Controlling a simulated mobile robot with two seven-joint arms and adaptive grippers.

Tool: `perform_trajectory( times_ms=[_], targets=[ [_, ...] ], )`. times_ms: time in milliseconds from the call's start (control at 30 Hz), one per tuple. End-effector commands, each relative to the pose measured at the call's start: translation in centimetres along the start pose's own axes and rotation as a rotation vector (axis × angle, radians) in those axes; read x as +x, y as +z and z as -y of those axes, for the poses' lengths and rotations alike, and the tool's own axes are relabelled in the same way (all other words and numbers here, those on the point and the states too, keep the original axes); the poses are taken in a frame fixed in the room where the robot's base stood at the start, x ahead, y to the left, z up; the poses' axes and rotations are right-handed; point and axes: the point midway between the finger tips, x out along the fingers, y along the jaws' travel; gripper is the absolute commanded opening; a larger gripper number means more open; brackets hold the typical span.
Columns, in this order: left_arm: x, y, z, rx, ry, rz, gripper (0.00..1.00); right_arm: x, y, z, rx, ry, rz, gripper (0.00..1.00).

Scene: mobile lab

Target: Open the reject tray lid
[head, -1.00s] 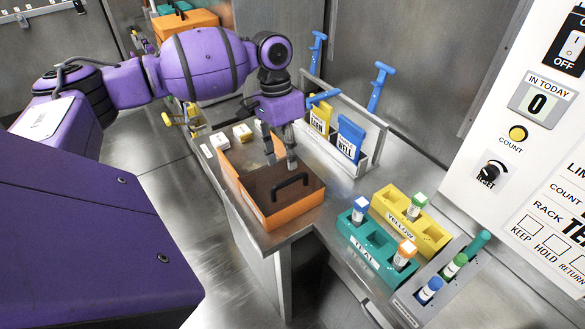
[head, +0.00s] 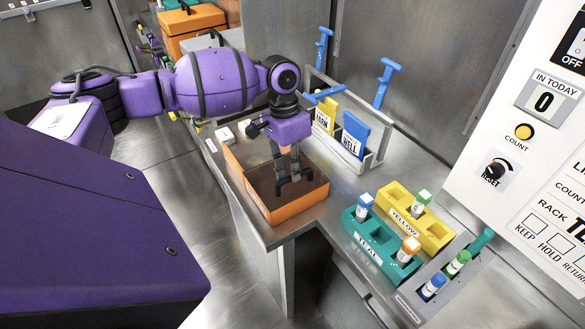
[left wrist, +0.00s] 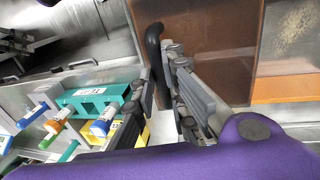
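The reject tray is most likely the orange box (head: 292,213) at the bench corner, with a dark brown see-through lid (head: 314,190), which looks closed. A black handle on the lid shows in the left wrist view (left wrist: 153,45). My left gripper (head: 290,184) points down over the lid with its fingertips at the handle. The fingers look apart in the head view. In the left wrist view the fingertips (left wrist: 166,72) are close beside the handle; whether they touch it is unclear. The fingers partly hide the handle in the head view. My right gripper is not in view.
A holder (head: 375,163) with yellow and blue packs and blue-handled tools stands behind the tray. To the right are a teal rack (head: 362,240) and a yellow rack (head: 432,236) with capped tubes. A white control panel (head: 525,185) rises at the right.

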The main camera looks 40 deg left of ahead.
Motion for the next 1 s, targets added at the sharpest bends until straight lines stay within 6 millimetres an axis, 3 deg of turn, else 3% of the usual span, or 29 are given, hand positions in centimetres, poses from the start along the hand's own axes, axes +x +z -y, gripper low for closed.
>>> perform_trajectory(
  times_ms=[267, 367, 800, 1000],
  targets=[
    [-0.1, 0.0, 0.0, 0.000, 0.002, -0.001, 0.00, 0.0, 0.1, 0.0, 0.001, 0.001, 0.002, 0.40],
    [-0.2, -0.1, 0.8, -0.003, 0.001, -0.002, 0.00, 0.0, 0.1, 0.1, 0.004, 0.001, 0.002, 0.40],
    [-2.2, -0.2, 12.4, -0.005, 0.000, -0.001, 0.00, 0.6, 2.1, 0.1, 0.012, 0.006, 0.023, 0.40],
    [-2.8, -0.1, 14.4, 0.000, 0.002, -0.002, 0.00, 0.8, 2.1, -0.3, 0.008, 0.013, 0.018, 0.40]
  ],
)
